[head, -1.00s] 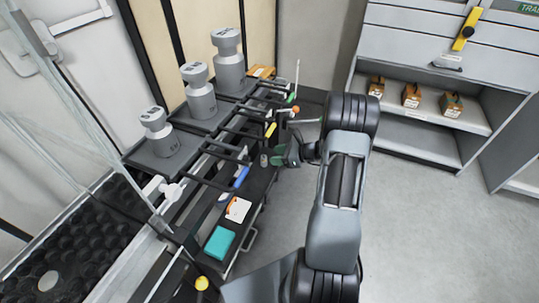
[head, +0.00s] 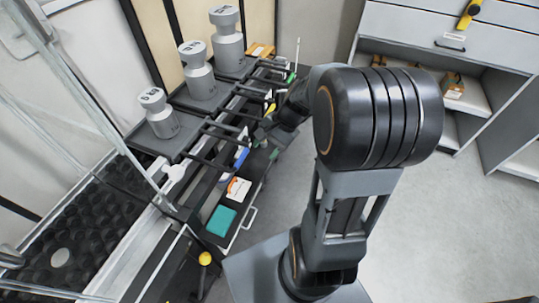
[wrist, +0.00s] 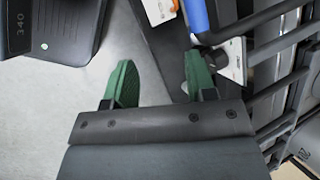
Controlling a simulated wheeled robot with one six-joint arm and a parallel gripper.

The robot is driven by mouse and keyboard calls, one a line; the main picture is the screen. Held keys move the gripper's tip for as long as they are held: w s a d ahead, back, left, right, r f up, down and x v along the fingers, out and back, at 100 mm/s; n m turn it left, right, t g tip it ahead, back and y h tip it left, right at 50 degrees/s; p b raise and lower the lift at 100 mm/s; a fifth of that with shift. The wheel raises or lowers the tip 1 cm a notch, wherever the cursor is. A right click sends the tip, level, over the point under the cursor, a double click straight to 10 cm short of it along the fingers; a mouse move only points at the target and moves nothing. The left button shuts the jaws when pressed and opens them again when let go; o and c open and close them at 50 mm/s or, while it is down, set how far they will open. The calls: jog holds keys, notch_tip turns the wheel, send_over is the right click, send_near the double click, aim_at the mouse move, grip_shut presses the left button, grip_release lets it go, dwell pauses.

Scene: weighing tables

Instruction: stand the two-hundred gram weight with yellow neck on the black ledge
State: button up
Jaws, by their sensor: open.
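The black ledge (head: 243,207) is the long dark surface below the rack, with flat items on it; a strip of it shows in the wrist view (wrist: 172,62). I cannot make out a weight with a yellow neck in either current view; my arm covers part of the ledge. My gripper (wrist: 160,62) has green fingers, spread apart with nothing between them. It is over the ledge's edge, beside the rack bars. In the head view it is small and partly hidden by my arm.
Three large grey weights (head: 198,72) stand on the black upper shelf. Black rack bars (head: 215,140) jut out close to my gripper. A teal box (head: 221,220), a white-orange card (head: 238,188) and a blue handle (wrist: 197,14) are nearby. Open floor (head: 420,225) lies to the right.

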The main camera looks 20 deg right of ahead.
jog(key=s+a+r+n+t+h, duration=0.2)
jog(key=s+r+n+h, duration=0.3)
jog(key=n, duration=0.6)
jog(key=shift+s+a+r+h, duration=0.15)
jog(key=shift+s+a+h, duration=0.4)
jog(key=shift+s, duration=0.7)
jog(key=shift+d, duration=0.1)
